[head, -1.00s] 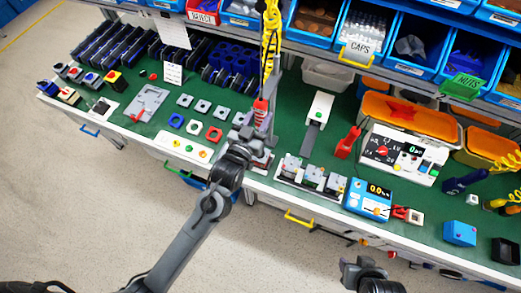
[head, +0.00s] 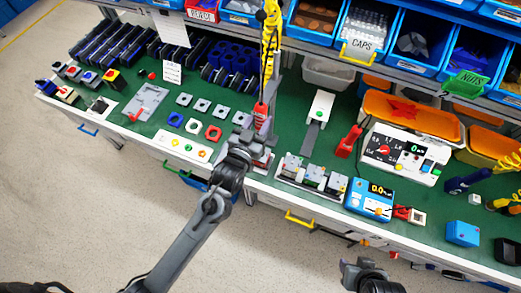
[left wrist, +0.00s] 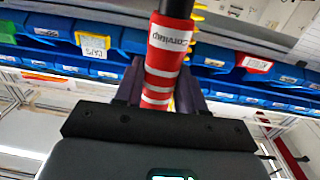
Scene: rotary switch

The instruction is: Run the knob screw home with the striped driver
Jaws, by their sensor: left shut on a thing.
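The striped driver (head: 261,112) is red with white bands and hangs upright below a yellow coiled cord (head: 271,40). It also shows in the left wrist view (left wrist: 165,60), where it stands between the fingers. My left gripper (head: 257,135) is shut on the driver. The driver's lower end is over a small fixture (head: 262,160) at the bench's front edge. My gripper mostly hides the fixture, so the knob, its screw and the bit's tip cannot be made out. My right gripper (head: 362,268) is empty in front of the bench at lower right; its finger opening is unclear.
The green bench (head: 290,130) is crowded. Switch modules in a rack (head: 312,175) and a blue meter (head: 370,198) stand right of the driver. Square plates and coloured rings (head: 193,127) lie to the left. Blue bins (head: 362,38) line the back.

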